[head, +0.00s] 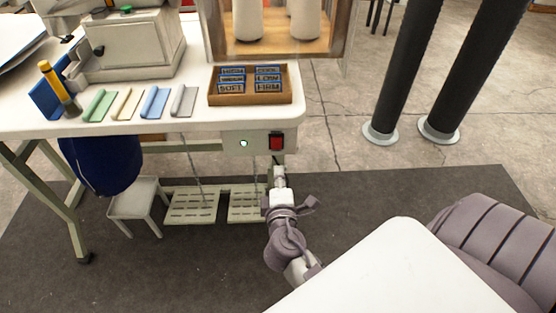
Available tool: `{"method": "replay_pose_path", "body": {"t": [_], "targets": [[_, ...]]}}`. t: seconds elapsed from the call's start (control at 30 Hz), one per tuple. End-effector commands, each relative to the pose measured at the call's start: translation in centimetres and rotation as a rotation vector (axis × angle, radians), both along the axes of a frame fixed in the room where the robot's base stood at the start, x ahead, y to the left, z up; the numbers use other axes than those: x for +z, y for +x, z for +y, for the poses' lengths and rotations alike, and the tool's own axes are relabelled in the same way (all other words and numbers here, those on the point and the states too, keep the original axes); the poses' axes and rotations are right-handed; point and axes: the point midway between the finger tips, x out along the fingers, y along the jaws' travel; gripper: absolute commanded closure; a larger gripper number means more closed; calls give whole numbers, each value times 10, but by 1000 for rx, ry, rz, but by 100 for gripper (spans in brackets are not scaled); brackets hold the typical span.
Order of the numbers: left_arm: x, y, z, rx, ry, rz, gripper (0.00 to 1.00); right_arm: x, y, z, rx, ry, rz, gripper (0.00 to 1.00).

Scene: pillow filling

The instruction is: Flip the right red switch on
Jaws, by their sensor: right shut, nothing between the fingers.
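The red switch (277,142) sits in a dark housing at the right end of a pale box under the table's front edge. A small round light or button (244,143) shows to its left on the same box. My right gripper (279,170) is just below the red switch, pointing up towards it. It is shut with nothing in it. I cannot tell whether its tips touch the switch housing. The switch's on or off position is too small to tell. My left gripper is out of view.
The white table (180,127) carries a wooden tray (250,99) of labelled tags and several coloured strips. Two foot pedals (192,206) and a small stool (134,197) stand below. Two black pipes (403,65) rise at the right. The mat right of the gripper is clear.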

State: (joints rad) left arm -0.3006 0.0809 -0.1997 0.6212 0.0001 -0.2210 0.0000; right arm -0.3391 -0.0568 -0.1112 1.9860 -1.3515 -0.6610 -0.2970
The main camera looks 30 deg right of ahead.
Motion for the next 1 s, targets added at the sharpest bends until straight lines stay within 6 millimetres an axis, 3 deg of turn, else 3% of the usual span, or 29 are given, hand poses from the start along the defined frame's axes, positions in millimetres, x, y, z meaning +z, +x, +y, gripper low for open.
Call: {"method": "replay_pose_path", "body": {"t": [0.1,0.3,0.9,1.0], "targets": [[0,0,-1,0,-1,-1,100,2,-19,11,0,2,2,100],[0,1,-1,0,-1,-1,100,5,-33,20,0,0,0,100],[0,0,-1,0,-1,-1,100,5,-34,21,1,0,0,100],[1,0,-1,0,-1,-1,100,-11,-33,26,17,26,27,100]]}}
